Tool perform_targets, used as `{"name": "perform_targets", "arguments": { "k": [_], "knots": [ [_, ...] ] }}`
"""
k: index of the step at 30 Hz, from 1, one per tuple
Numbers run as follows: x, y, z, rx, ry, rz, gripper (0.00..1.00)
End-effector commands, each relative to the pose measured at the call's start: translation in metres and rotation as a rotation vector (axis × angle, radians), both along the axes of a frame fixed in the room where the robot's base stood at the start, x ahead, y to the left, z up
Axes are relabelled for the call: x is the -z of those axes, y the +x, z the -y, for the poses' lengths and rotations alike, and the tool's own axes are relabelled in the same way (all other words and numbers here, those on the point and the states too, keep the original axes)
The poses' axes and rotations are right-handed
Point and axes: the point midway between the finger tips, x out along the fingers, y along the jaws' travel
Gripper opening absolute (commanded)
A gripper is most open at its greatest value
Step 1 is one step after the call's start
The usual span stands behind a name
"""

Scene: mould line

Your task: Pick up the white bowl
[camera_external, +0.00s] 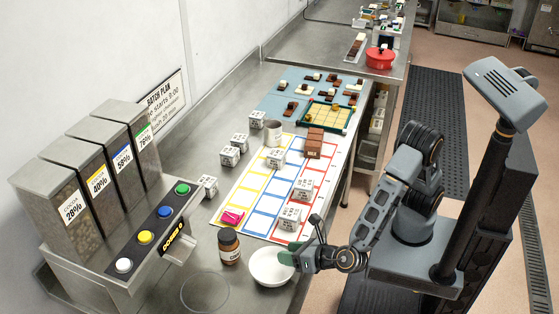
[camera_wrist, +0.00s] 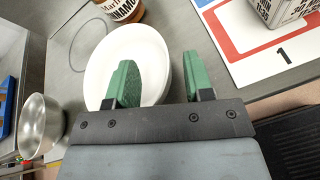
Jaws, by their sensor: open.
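The white bowl (camera_external: 270,268) stands upright on the steel counter near its front edge, beside a brown bottle. In the wrist view the bowl (camera_wrist: 110,62) lies just beyond my gripper's fingers. My gripper (camera_external: 296,256) is at the bowl's right side in the external view. In the wrist view my gripper (camera_wrist: 158,80) has its two green fingers apart. The left finger overlaps the bowl's inside and the right finger is outside its rim, so the rim passes between them. Whether either finger touches the bowl cannot be told.
A brown bottle (camera_external: 229,246) stands close behind the bowl. A white grid sheet (camera_external: 268,205) with labelled cubes (camera_external: 291,218) lies behind my gripper. A dispenser (camera_external: 95,200) with coloured buttons fills the left. A metal bowl (camera_wrist: 40,122) shows at left in the wrist view.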

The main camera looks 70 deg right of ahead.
Motion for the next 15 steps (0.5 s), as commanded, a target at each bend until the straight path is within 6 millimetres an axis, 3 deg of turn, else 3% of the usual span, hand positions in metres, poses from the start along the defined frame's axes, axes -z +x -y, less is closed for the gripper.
{"name": "perform_targets", "arguments": {
  "k": [6, 15],
  "knots": [
    [0.0001, 0.0003, -0.0001, 0.000, 0.000, 0.000, 0.47],
    [0.0002, 0.0002, 0.0000, 0.000, 0.000, 0.000, 0.19]
  ]
}}
